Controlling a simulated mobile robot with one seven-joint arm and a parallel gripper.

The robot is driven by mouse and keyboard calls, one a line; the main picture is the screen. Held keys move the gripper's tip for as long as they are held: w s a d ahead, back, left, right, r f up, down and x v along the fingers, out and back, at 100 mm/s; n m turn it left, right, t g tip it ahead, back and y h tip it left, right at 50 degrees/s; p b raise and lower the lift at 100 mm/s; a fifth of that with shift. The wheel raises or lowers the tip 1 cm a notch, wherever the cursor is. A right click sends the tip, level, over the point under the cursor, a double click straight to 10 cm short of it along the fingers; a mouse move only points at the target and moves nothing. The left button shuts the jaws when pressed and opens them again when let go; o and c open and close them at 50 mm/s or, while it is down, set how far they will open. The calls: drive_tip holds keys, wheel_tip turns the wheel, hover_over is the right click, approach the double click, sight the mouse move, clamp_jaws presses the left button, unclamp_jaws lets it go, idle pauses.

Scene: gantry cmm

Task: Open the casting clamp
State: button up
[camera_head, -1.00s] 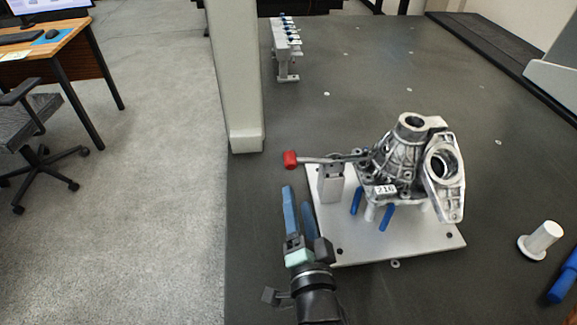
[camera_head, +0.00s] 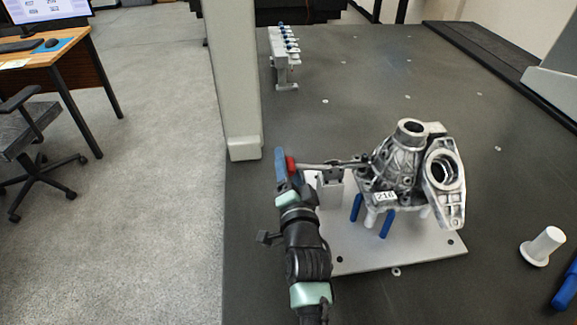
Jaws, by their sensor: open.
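The casting clamp (camera_head: 331,179) is a grey bracket on the left side of the fixture plate. Its lever (camera_head: 325,165) lies about level, with a red knob (camera_head: 291,165) at its left end and its other end at the casting. The grey metal casting (camera_head: 398,172), labelled 216, stands on the plate on short posts. My gripper (camera_head: 286,165) is open at the red knob. One blue finger shows left of the knob; the other finger is mostly hidden, so I cannot tell whether they touch the knob.
The fixture plate (camera_head: 400,255) rests on a dark granite table. A pale column (camera_head: 235,80) stands behind and left of my gripper. A white flanged cylinder (camera_head: 543,245) and a blue object (camera_head: 566,287) are at the right. A probe rack (camera_head: 285,60) is at the back.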

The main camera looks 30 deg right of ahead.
clamp_jaws()
idle(0.4)
drive_tip(key=shift+w+r, duration=0.1)
drive_tip(key=shift+r, duration=0.05)
idle(1.0)
